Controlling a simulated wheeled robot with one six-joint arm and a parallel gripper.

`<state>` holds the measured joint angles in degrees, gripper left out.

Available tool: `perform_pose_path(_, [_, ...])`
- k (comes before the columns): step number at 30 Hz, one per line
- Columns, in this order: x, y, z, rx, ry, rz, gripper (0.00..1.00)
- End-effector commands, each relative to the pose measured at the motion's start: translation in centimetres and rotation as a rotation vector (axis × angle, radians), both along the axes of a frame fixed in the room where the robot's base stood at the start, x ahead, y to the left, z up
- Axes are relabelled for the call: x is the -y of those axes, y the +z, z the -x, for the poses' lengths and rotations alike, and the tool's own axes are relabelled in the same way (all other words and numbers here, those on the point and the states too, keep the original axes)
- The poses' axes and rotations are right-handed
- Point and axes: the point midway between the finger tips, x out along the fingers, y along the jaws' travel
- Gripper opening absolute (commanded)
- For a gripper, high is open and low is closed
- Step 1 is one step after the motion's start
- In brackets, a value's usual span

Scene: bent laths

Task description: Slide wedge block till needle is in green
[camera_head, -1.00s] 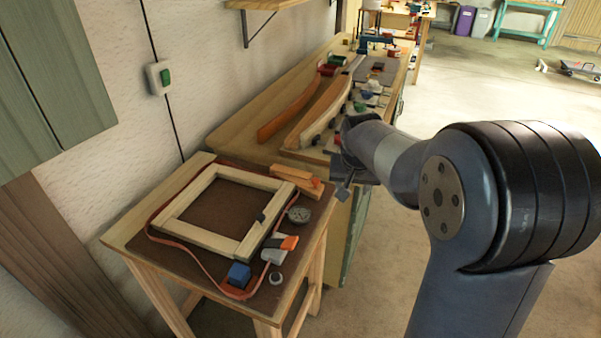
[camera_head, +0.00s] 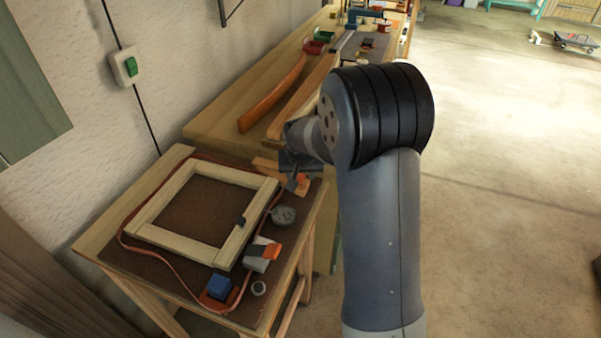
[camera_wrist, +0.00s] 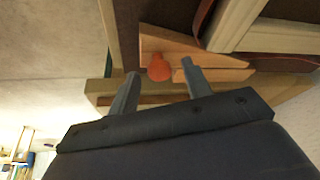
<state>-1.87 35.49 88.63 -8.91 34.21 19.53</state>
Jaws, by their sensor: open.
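The wedge block is pale orange wood with an orange knob, at the bench's back right corner beside the frame. In the head view the wedge block (camera_head: 267,167) is partly hidden by my arm. In the wrist view the wedge block (camera_wrist: 205,58) and its orange knob (camera_wrist: 158,68) lie just beyond my fingertips. My gripper (camera_wrist: 158,80) is open and empty, with the knob appearing between its two fingers; I cannot tell the height gap. A round dial gauge (camera_head: 283,215) sits right of the frame; its needle and any green zone are too small to read.
A square wooden frame (camera_head: 158,203) lies on the small bench, with a reddish strap around it. A blue block (camera_head: 219,285), an orange and white clamp-like piece (camera_head: 262,253) and a small ring (camera_head: 259,288) are near the front. A longer bench with bent laths (camera_head: 275,95) stands behind.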

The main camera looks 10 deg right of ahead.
Motion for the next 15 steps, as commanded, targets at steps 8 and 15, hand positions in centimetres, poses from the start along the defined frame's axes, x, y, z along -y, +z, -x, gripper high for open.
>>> perform_pose_path(8, [-0.01,0.01,0.01,0.000,0.000,0.000,0.35])
perform_pose_path(15, [-0.02,0.02,0.03,0.000,0.000,0.000,0.16])
